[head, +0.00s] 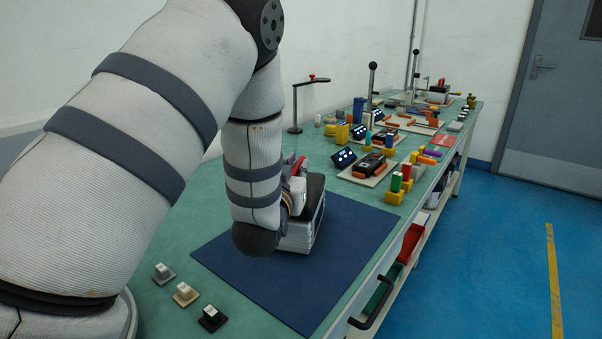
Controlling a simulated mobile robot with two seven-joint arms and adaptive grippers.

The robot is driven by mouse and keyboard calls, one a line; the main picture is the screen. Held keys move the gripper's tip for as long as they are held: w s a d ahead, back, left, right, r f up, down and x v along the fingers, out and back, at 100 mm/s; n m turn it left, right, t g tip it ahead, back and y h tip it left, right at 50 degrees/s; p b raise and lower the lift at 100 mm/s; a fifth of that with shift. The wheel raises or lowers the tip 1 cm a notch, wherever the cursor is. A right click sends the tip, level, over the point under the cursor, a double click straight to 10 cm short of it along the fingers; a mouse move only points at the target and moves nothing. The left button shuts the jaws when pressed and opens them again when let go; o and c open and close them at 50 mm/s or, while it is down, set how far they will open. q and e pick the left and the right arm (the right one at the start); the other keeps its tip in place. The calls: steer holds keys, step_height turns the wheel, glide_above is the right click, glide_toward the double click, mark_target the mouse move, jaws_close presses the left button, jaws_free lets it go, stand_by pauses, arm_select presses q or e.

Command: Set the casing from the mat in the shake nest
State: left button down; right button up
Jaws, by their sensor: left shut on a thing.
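A white, layered box-like casing (297,238) is at the middle of the dark blue mat (345,235). Its upper part is dark where it shows beside my arm. My left gripper (298,192) is at the casing from above and shut on it; my forearm and wrist cover most of the fingers. I cannot tell whether the casing touches the mat or is slightly raised. My right gripper is not in view. I cannot surely pick out the shake nest among the stations along the bench.
Three small blocks on bases, grey (163,273), cream (185,293) and black (211,318), stand left of the mat. Beyond it are a black post stand (295,108), small screens (343,158), and a black-and-orange device (369,165) on a plate. A drawer handle (372,310) juts from the bench front.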

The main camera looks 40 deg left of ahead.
arm_select(q)
steer(key=shift+s+d+f, duration=0.1)
steer(key=shift+s+d, duration=0.05)
steer(key=c, duration=2)
jaws_free()
steer(key=shift+f, duration=0.2)
steer(key=o, duration=0.4)
